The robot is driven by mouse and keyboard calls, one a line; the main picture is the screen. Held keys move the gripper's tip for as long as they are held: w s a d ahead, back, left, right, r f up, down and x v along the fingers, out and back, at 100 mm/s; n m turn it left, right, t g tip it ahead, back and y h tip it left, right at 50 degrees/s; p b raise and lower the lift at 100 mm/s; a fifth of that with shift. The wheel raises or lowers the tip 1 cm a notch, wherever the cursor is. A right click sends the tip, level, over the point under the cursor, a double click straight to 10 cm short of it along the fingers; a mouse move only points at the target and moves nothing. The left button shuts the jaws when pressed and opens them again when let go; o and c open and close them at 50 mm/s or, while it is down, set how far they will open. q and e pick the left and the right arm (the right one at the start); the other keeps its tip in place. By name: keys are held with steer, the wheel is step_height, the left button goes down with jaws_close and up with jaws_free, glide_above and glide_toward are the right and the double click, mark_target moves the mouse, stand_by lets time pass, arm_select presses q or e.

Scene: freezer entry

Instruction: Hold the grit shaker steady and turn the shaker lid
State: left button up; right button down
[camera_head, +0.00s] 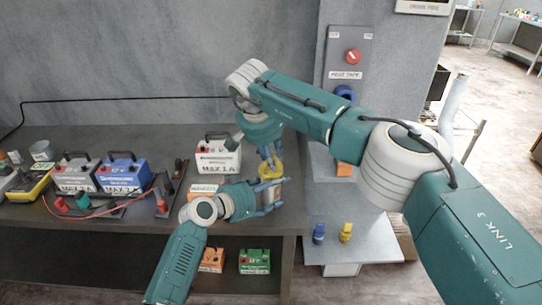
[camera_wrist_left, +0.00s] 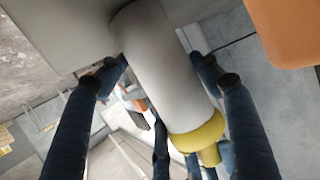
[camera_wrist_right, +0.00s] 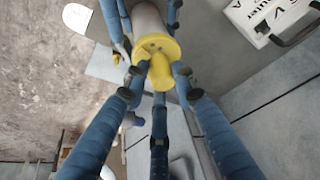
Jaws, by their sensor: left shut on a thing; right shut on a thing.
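The grit shaker (camera_head: 266,192) is a pale grey cylinder with a yellow lid (camera_head: 271,171). It stands near the right edge of the dark bench. My left gripper (camera_head: 278,196) is shut around the grey body from the side. The body also shows large in the left wrist view (camera_wrist_left: 165,60), between the blue fingers. My right gripper (camera_head: 270,162) comes from above and is shut on the yellow lid. In the right wrist view the lid (camera_wrist_right: 157,47) has a raised yellow grip between the fingertips. The lid sits on the body. The fingers hide part of both.
A white battery box (camera_head: 218,158) stands behind the shaker on the bench (camera_head: 130,215). More batteries, a cable and clamps are to the left. Blue and yellow small items (camera_head: 346,232) stand on a lower grey surface to the right.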

steer(key=shift+w+d+r+m+h, duration=0.1)
steer(key=shift+w+m+h, duration=0.1)
steer(key=shift+m, duration=0.3)
steer(key=shift+w+r+m+h, duration=0.1)
steer(key=shift+m+h, duration=0.1)
steer(key=shift+m, duration=0.3)
steer(key=c, duration=1.5)
jaws_free()
steer(key=shift+s, duration=0.15)
steer(key=v, duration=1.2)
